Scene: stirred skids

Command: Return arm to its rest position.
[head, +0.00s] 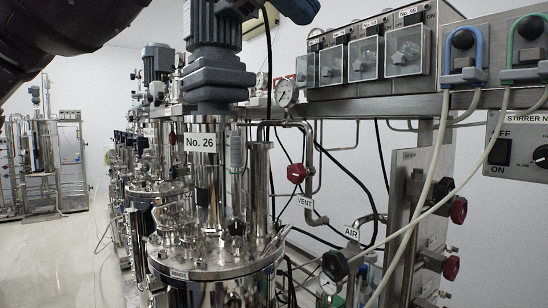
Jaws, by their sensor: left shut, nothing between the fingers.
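My left arm and gripper (75,28) show as a dark, rounded mass in the top left corner of the head view, very close to the camera. The gripper is shut and holds nothing; its fingertips are hard to make out. It hangs in front of the pale wall and ceiling, left of the stirred vessels, and no contact with them shows. My right gripper is not in view.
A steel vessel labelled No. 26 (215,272) with a grey stirrer motor (215,75) fills the middle. Gauges, red-knobbed valves and hoses crowd the right, below a control box (370,55). Another skid (35,150) stands far left. Pale floor (60,260) is clear at lower left.

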